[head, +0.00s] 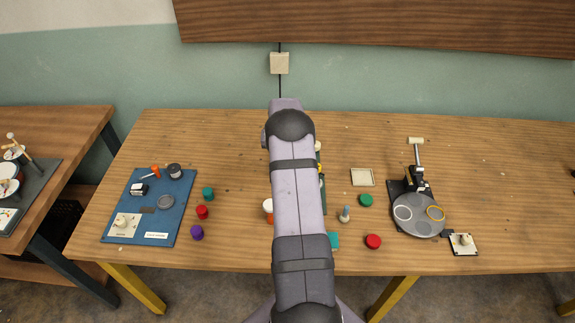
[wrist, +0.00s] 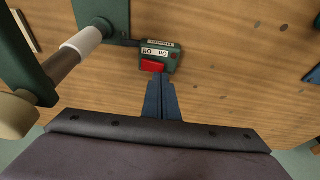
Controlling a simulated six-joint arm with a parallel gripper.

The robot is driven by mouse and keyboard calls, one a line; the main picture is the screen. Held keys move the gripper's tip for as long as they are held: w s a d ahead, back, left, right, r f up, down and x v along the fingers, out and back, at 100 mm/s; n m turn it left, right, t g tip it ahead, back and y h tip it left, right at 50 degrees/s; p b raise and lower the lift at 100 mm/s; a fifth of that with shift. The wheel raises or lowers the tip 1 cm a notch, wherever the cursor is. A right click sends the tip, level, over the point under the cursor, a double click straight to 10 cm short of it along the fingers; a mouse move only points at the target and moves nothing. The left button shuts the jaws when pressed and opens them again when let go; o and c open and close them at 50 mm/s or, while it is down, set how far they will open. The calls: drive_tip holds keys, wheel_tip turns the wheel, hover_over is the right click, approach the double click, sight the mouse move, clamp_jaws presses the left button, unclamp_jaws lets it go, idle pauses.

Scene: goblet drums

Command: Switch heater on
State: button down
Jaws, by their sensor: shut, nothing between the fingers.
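In the wrist view a small green switch box (wrist: 174,58) lies on the table, with a red rocker (wrist: 152,66) at its near left side and a label reading On and Off. A second label on the box is too small to read surely. My gripper (wrist: 161,82) is shut and empty. Its fingertips are just below the rocker in the picture; I cannot tell whether they touch it. In the head view my arm hides the gripper and the switch box.
A dark green machine (wrist: 98,10) with a lever and pale knob (wrist: 15,117) stands left of my fingers in the wrist view. In the head view a blue mat (head: 184,190) is at left, a black press with a grey round plate (head: 420,226) at right. The back right table is clear.

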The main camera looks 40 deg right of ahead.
drive_tip(key=shift+f+b, duration=0.6)
drive_tip(key=shift+f, duration=0.15)
idle(0.6)
drive_tip(key=shift+r, duration=0.1)
wheel_tip(320, 180, up, 7)
drive_tip(key=p, duration=0.4)
idle(0.5)
idle(0.3)
